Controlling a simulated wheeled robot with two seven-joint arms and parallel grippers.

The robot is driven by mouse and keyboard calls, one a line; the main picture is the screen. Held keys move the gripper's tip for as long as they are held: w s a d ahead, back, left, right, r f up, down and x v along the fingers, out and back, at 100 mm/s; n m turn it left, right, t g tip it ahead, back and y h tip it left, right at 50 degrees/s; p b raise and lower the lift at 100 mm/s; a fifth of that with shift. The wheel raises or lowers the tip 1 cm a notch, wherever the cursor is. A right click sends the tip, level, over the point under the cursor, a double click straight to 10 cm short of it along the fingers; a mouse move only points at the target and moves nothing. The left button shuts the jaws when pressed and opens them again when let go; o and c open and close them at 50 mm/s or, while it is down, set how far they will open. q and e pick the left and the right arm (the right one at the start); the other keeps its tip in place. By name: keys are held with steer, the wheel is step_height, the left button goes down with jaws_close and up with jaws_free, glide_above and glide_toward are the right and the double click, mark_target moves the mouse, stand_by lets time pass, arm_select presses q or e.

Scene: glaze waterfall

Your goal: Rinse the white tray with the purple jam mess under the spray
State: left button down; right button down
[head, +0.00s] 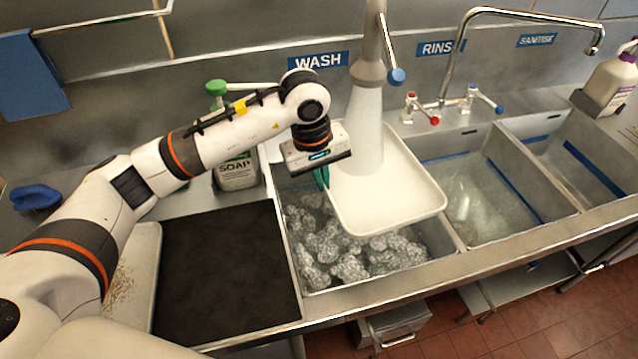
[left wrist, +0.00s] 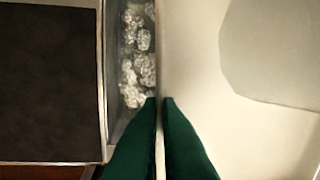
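The white tray (head: 415,190) is held over the suds-filled wash sink (head: 449,245), roughly level. My left gripper (head: 321,178) is shut on the tray's left rim. In the left wrist view its green fingers (left wrist: 160,102) lie on either side of the rim, and the tray (left wrist: 205,110) fills the right side. A wide whitish spray (head: 362,130) runs from the hanging nozzle (head: 369,72) down onto the tray's left and middle part. The tray surface that shows is plain white with no purple on it; the part behind the spray is hidden. My right gripper is out of view.
A soap bottle (head: 237,165) stands left of the wash sink, behind a dark mat (head: 225,265). The rinse sink (head: 480,200) and sanitise sink (head: 575,160) lie to the right. A tall tap (head: 447,70) rises behind the rinse sink. A blue sponge (head: 36,197) lies far left.

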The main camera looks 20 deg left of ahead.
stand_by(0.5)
arm_select(q)
steer(key=s+b, duration=0.1)
steer(key=s, duration=0.7)
steer(key=shift+a+b, duration=0.3)
steer(key=shift+a, duration=0.05)
stand_by(0.8)
stand_by(0.4)
steer(key=s+r, duration=0.4)
steer(key=s, duration=0.1)
steer(key=shift+a+p, duration=0.25)
steer(key=shift+p, duration=0.15)
stand_by(0.3)
